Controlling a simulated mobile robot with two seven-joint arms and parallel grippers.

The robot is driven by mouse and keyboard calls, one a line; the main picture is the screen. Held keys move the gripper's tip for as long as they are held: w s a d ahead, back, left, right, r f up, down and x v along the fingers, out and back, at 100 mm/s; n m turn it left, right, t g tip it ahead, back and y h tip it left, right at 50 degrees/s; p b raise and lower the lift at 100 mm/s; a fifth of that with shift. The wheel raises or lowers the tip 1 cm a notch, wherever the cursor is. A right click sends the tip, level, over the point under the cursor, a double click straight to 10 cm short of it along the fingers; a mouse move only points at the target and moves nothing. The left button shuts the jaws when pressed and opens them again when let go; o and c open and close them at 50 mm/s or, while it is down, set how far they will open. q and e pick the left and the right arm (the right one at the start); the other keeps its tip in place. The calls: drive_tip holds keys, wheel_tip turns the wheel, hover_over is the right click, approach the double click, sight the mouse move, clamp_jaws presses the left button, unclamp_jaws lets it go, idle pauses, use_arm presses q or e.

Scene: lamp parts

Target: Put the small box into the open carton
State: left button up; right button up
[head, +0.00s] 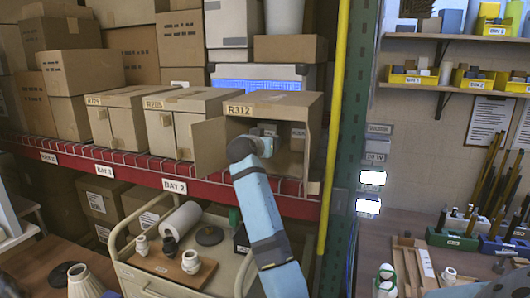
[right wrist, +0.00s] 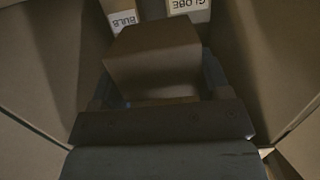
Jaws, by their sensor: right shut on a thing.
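The open carton (head: 285,99), labelled R312, stands on the red-edged shelf with its front flap swung out to the left. My right gripper (head: 269,132) reaches in through its open front. In the right wrist view, my right gripper is shut on a plain brown small box (right wrist: 153,58), which sits between the two fingers inside the carton. In the head view the held box is mostly hidden by my gripper and the carton. I cannot tell whether the box touches the carton floor. My left gripper is not in view.
Inside the carton, boxes marked BULB (right wrist: 122,18) and GLOBE (right wrist: 187,8) stand behind the held box. Closed cartons R205 (head: 185,120) and another (head: 125,110) stand to the left. A yellow post (head: 335,130) rises close on the right. A cart (head: 150,275) stands below.

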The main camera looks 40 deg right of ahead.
wheel_tip(320, 180, down, 4)
drive_tip(key=shift+d+r+p, duration=0.1)
drive_tip(key=shift+r+p, duration=0.15)
drive_tip(key=shift+p, duration=0.5)
drive_tip(key=shift+w+d+f, duration=0.15)
drive_tip(key=shift+d+f, duration=0.05)
drive_tip(key=shift+f, duration=0.05)
drive_tip(key=shift+d+f, duration=0.1)
drive_tip(key=shift+f, duration=0.2)
drive_tip(key=o, duration=1.2)
drive_tip(key=shift+c, duration=0.2)
drive_tip(key=shift+r, duration=0.1)
